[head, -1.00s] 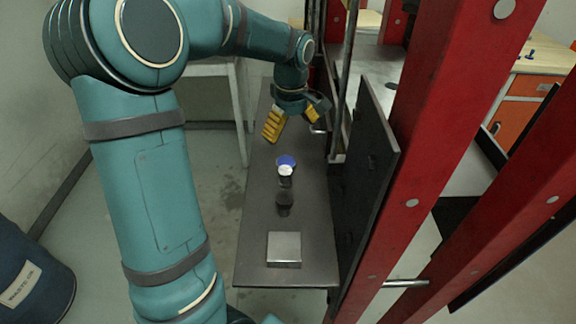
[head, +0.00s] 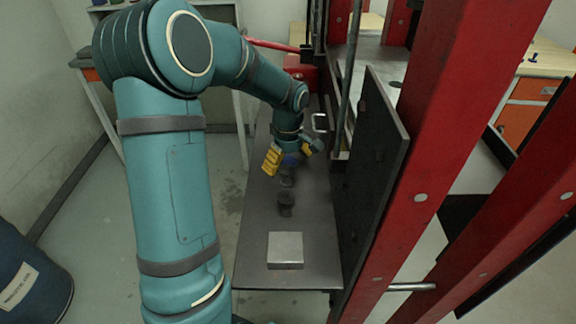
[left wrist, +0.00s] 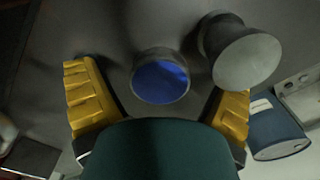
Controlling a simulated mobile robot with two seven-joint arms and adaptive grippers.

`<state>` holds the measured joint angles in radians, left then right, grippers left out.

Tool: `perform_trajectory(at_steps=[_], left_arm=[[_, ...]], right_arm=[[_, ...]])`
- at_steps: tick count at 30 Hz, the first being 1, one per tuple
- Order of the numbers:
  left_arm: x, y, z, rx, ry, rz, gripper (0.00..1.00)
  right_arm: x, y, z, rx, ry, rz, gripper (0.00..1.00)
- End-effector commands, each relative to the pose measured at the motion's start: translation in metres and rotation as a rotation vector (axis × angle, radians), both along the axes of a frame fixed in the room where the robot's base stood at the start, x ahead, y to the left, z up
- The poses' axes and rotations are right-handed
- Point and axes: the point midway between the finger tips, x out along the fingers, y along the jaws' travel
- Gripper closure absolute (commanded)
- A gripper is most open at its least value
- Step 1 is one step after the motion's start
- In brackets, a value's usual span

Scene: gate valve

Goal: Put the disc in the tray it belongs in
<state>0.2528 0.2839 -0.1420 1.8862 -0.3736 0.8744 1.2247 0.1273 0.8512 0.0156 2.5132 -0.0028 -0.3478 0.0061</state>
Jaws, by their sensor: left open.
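A short round dark piece with a blue top (left wrist: 160,80) stands on the dark bench, between my left gripper's fingers in the left wrist view; this may be the disc. I cannot make out a tray for certain.
Another dark round piece (head: 285,203) and a square metal block (head: 285,249) stand nearer on the narrow bench (head: 258,225). A dark upright panel (head: 368,180) and red posts (head: 455,110) border the bench on the right. A blue drum (head: 30,275) stands at lower left.

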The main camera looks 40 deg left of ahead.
Motion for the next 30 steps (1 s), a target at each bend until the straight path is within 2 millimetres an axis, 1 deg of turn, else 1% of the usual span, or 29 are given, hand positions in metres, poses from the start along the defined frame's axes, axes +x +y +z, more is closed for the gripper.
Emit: perform_trajectory(at_steps=[5, 6, 8, 9, 11, 12, 19, 22, 26, 30], left_arm=[[0.0, 0.0, 0.001, 0.0, -0.001, 0.0, 0.06], [0.0, 0.0, 0.001, 0.0, -0.001, 0.0, 0.19], [0.0, 0.0, 0.001, 0.0, -0.001, 0.0, 0.4], [0.0, 0.0, 0.001, 0.0, -0.001, 0.0, 0.54], [0.0, 0.0, 0.001, 0.0, -0.001, 0.0, 0.75], [0.0, 0.0, 0.001, 0.0, -0.001, 0.0, 0.89], [0.001, 0.0, 0.002, 0.001, -0.002, 0.0, 0.89], [0.001, 0.0, 0.006, 0.0, -0.004, 0.0, 0.89], [0.001, 0.0, 0.025, 0.001, -0.006, 0.0, 0.89], [0.001, 0.0, 0.053, 0.001, -0.007, 0.0, 0.89]], right_arm=[[0.0, 0.0, 0.001, 0.0, 0.0, 0.0, 0.6], [0.0, 0.0, 0.001, 0.0, 0.0, 0.0, 0.6], [0.0, 0.0, 0.001, 0.0, 0.0, 0.0, 0.6], [0.0, 0.0, 0.001, 0.0, 0.0, 0.0, 0.6], [0.0, 0.0, 0.001, 0.0, 0.0, 0.0, 0.6], [0.0, 0.0, 0.001, 0.0, 0.0, 0.0, 0.6], [0.0, 0.0, 0.001, 0.0, 0.0, 0.0, 0.6], [0.0, 0.0, 0.002, 0.0, 0.0, 0.0, 0.6], [0.001, 0.0, 0.006, 0.0, -0.002, -0.002, 0.6], [0.003, 0.0, 0.013, -0.002, -0.007, -0.005, 0.6]])
